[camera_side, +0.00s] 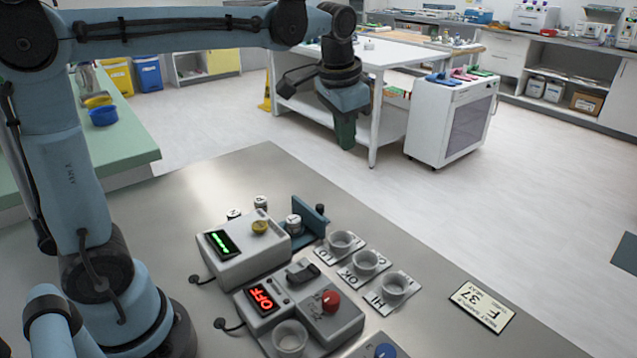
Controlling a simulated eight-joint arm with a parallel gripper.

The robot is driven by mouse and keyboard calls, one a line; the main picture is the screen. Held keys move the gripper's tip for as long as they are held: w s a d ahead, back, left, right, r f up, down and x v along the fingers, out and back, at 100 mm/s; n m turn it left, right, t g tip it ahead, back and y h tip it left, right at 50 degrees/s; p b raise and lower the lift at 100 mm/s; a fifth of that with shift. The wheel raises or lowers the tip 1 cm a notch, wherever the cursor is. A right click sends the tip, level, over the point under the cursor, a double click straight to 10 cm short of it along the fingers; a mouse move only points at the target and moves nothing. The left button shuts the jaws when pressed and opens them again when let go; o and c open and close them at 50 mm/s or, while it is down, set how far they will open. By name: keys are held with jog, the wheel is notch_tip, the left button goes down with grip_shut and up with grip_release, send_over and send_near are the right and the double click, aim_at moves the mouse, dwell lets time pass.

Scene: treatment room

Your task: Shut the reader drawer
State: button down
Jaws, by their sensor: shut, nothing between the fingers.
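The reader (240,262) is a light grey box with a green-lit display and a yellow button, standing on the steel table. The reader drawer (310,216) is blue and sticks out from the reader's back right side, so it stands open. It has an upright front plate with a dark knob (320,208). A white-capped vial (293,223) appears to stand in the drawer. My gripper (346,140) points down, high above the table and beyond the drawer. It is shut, holds nothing and is apart from the drawer.
Two capped vials (260,202) stand behind the reader. Several grey cups (341,241) on labelled cards stand right of it. A second device (318,308) with a red OFF display and red knob is in front. A result sample card (481,307) lies at right. The table's back left is clear.

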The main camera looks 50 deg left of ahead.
aim_at(299, 220)
jog(key=w+a+f+m+g, duration=0.1)
jog(key=w+f+g, duration=0.15)
jog(key=w, duration=0.55)
jog(key=a+f+g, duration=0.1)
jog(key=f, duration=0.4)
jog(key=a+f+m+g, duration=0.1)
jog(key=f, duration=0.4)
jog(key=s+a+f+g+y, duration=0.1)
jog(key=f+g, duration=0.1)
jog(key=f, duration=0.3)
jog(key=shift+s+a+f+m, duration=0.1)
jog(key=shift+a+f+m, duration=0.15)
jog(key=shift+m, duration=0.15)
jog(key=shift+s+a, duration=0.25)
jog(key=shift+s, duration=0.2)
jog(key=shift+s+a, duration=0.2)
jog(key=shift+s, duration=0.25)
jog(key=shift+s+a, duration=0.4)
jog(key=shift+s, duration=0.45)
jog(key=s, duration=0.8)
jog(key=shift+s, duration=0.2)
